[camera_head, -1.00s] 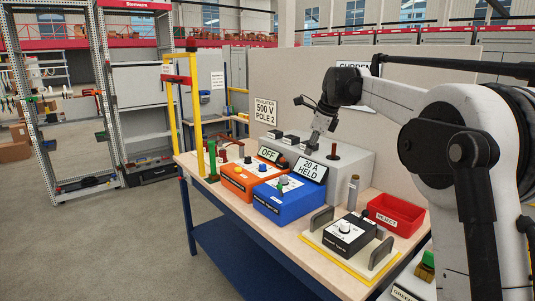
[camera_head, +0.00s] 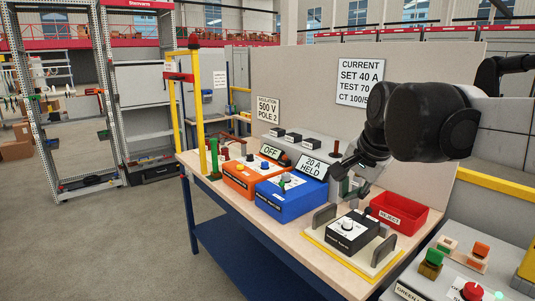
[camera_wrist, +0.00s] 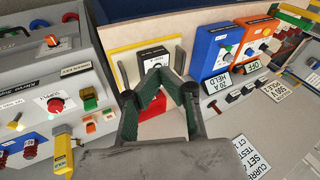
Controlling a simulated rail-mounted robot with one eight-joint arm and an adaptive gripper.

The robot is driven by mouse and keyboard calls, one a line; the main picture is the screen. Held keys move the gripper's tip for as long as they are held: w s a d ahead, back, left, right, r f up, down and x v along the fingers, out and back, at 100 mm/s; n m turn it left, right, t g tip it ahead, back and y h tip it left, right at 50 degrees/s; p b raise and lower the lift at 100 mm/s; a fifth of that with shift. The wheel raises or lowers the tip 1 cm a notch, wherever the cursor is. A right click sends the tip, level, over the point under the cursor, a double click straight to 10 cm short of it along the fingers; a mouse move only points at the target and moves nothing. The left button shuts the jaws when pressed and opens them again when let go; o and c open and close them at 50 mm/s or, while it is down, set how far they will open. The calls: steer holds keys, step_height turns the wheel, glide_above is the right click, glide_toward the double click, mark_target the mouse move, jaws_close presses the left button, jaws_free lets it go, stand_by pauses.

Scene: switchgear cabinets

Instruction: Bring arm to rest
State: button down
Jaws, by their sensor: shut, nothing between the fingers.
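My gripper (camera_head: 340,172) is shut and empty in the head view. It hangs above the bench, behind the black dial box and left of the red reject tray, clear of both as far as I can see. In the wrist view the fingers of my gripper (camera_wrist: 158,74) meet at their tips, with the red tray (camera_wrist: 157,106) showing beyond them. My arm reaches in from the right, bent, with its dark wrist joint large in the head view.
A panel with coloured buttons (camera_head: 470,290) stands at lower right.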

steer(key=s+d+f+n+t, duration=0.1)
steer(key=s+f+n, duration=0.3)
steer(key=s+f, duration=0.3)
steer(key=s+d+f+n+h, duration=0.1)
steer(key=s+f+n, duration=0.4)
steer(key=s, duration=0.7)
step_height(320, 180, down, 3)
steer(key=shift+s+r+t+b, duration=0.15)
steer(key=shift+s+t+b, duration=0.15)
steer(key=shift+t+b, duration=0.15)
steer(key=shift+r, duration=0.1)
